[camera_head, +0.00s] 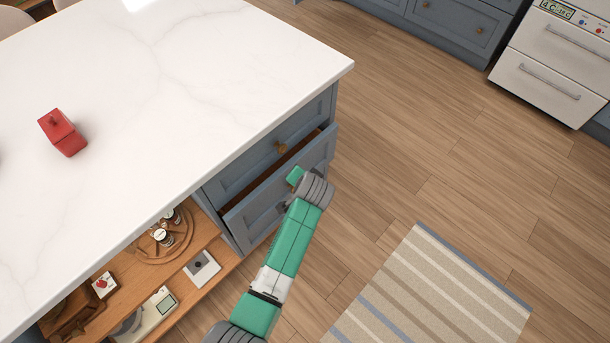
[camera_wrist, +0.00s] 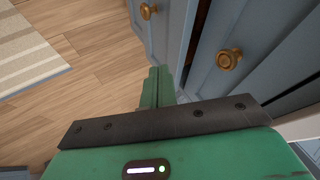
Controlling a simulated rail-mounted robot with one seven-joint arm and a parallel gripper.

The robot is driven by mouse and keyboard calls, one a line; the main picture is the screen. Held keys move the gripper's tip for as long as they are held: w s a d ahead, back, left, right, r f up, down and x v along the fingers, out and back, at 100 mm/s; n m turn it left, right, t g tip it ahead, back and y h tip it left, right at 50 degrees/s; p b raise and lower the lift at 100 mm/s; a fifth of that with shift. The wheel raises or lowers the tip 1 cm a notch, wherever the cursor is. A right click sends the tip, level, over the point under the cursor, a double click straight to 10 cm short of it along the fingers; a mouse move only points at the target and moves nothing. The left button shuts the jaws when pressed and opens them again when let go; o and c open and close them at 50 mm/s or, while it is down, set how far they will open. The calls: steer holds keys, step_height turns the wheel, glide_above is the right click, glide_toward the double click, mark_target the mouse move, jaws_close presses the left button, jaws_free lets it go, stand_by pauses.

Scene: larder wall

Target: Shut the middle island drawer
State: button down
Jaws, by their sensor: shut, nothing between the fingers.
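The middle island drawer (camera_head: 262,208) is blue and stands partly pulled out, its brown inside showing as a narrow gap behind the front. Its front panel also shows in the wrist view (camera_wrist: 178,30), with the dark gap to its right. Above it, the top drawer (camera_head: 262,158) sits flush, with a brass knob that is close in the wrist view (camera_wrist: 229,58). My gripper (camera_head: 294,177) is at the outer side of the middle drawer's front. In the wrist view my fingers (camera_wrist: 157,80) are together and empty, close to that front; whether they touch it is unclear.
The white marble island top (camera_head: 200,80) overhangs the drawers, with a red canister (camera_head: 62,132) on it. An open wooden shelf (camera_head: 205,245) with jars and a scale lies left of the drawers. A striped rug (camera_head: 430,290) lies on the clear wood floor at right.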

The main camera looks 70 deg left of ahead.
steer(key=m+g+y+b, duration=0.8)
steer(key=m+g+y, duration=0.1)
steer(key=m, duration=1)
glide_toward(242, 211)
steer(key=b+x, duration=0.3)
steer(key=x, duration=0.2)
steer(key=shift+s+a+f, duration=0.1)
steer(key=shift+s+a, duration=0.4)
steer(key=shift+a, duration=0.25)
